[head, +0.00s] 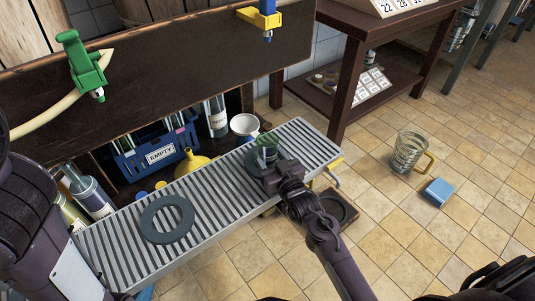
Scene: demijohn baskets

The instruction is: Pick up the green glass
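A small green glass (267,142) shows near the right end of the slatted metal rack (208,190). My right gripper (268,162) is right at the glass, on its near side, and hides its lower part. I cannot tell whether the fingers are closed on the glass or only around it, or whether the glass touches the rack. My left arm fills the left edge of the view, and its gripper is not visible.
A grey ring (167,219) lies on the rack. Behind stand a yellow funnel (192,163), a blue "EMPTY" crate (157,154) with bottles and a white bowl (244,125). A glass mug (408,151) and blue block (438,191) are on the open tiled floor.

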